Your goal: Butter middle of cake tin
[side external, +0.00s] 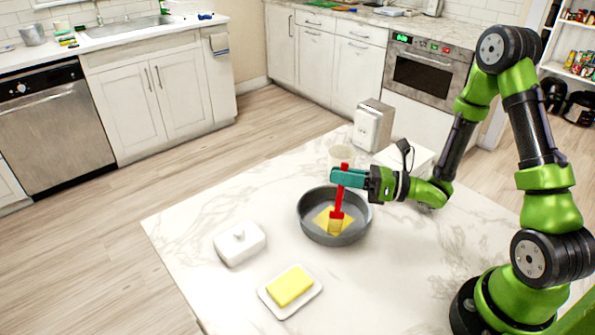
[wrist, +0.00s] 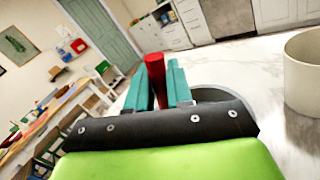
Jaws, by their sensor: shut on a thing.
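The round dark grey cake tin (side external: 308,222) stands on the marble counter. A yellow butter patch (side external: 322,216) lies on the middle of its floor. My gripper (side external: 340,177) is shut on the red handle of a brush (side external: 338,200), held upright over the tin. The brush's yellowish bristles (side external: 335,226) are down at the butter patch and appear to touch it. In the wrist view the red handle (wrist: 155,70) stands between the teal fingers, and the tin's rim (wrist: 208,94) shows partly behind my gripper. A block of butter (side external: 290,286) sits on a white dish (side external: 268,298).
A cream round container (wrist: 305,75) and a grey-white boxy dispenser (side external: 372,125) stand behind the tin. The counter's front right (side external: 400,290) is clear.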

